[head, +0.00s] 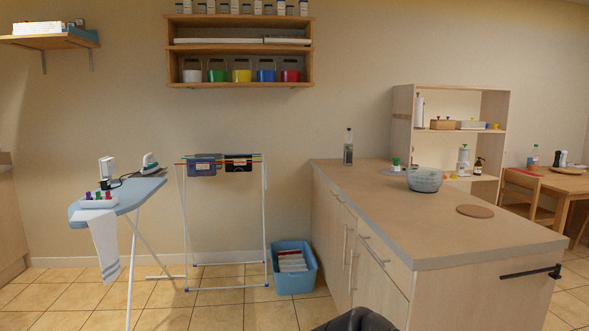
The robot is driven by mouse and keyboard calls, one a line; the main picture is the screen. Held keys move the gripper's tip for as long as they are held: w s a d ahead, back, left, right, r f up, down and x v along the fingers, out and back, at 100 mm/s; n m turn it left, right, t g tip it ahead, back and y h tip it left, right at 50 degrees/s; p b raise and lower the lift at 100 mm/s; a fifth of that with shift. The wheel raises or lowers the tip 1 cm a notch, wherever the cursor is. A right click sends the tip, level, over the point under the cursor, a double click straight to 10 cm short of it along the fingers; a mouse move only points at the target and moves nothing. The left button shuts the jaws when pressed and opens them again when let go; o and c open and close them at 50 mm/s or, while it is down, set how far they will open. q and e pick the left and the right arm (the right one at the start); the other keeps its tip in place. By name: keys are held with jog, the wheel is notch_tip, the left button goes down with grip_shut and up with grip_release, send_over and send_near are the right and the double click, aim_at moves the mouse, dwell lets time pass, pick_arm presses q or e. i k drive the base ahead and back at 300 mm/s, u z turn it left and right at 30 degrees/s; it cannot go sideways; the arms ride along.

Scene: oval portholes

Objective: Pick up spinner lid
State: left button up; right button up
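A pale blue-grey bowl (424,182) stands on the wooden counter (440,235) at the right. Behind it to the left lies a flat grey-blue disc (388,171) with a small green-topped piece (396,162) on or just beyond it. This may be the spinner lid, but it is too small to tell. A flat brown round disc (475,211) lies on the counter to the right of the bowl. Neither of my grippers shows. A dark rounded shape at the bottom edge seems to be part of me.
A bottle (348,147) stands at the counter's far left corner. An open shelf unit (403,120) rises behind the counter. A drying rack (223,220), an ironing board (135,196) and a blue bin (294,277) stand to the left. The counter's near part is clear.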

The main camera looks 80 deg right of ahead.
aim_at(396, 171)
jog(key=z, duration=4.7)
jog(key=i, duration=5.7)
jog(key=u, duration=2.45)
jog(key=i, duration=1.25)
